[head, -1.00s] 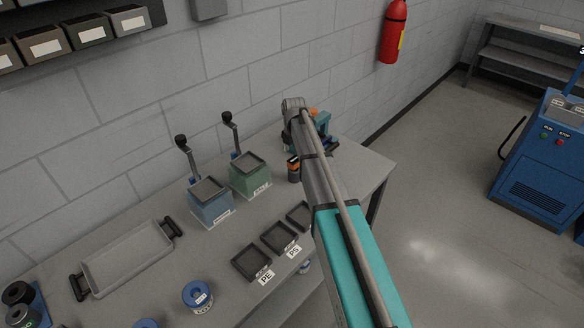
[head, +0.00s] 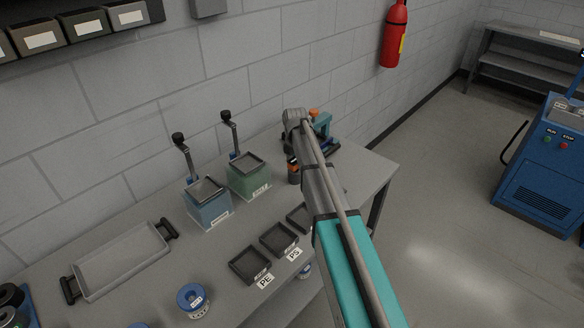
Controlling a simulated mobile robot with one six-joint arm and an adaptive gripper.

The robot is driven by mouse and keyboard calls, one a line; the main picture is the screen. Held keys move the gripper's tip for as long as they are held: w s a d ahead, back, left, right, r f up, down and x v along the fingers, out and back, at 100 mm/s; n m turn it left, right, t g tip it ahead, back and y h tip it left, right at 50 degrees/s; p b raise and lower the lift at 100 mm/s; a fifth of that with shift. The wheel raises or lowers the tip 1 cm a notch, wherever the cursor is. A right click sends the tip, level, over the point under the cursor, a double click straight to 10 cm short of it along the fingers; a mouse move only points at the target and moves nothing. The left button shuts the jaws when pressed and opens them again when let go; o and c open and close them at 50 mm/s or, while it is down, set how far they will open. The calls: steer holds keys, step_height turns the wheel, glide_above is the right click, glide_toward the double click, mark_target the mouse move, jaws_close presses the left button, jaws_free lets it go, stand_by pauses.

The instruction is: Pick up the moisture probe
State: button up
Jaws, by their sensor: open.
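A small black and orange upright object (head: 293,171) stands on the bench right of the green hopper, partly behind my arm. It may be the moisture probe, but it is too small and covered to be sure. A teal device with an orange knob (head: 323,126) stands at the bench's back right, partly hidden by my arm. My arm reaches from the lower right over the bench, its grey far end close to this device. My gripper cannot be made out; the arm hides what lies beyond and below its end.
A blue hopper (head: 208,207) and a green hopper (head: 248,179) with black-knobbed levers stand along the wall. Dark square trays (head: 250,266) lie at the front edge, near a blue-topped round container (head: 193,301). A grey handled tray (head: 122,262) lies left. The bench's right corner is clear.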

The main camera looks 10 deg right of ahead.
steer(key=c, duration=1.3)
steer(key=shift+o, duration=0.2)
steer(key=shift+r, duration=0.2)
step_height(320, 180, up, 10)
steer(key=p, duration=1)
steer(key=shift+f, duration=0.15)
steer(key=shift+f, duration=0.1)
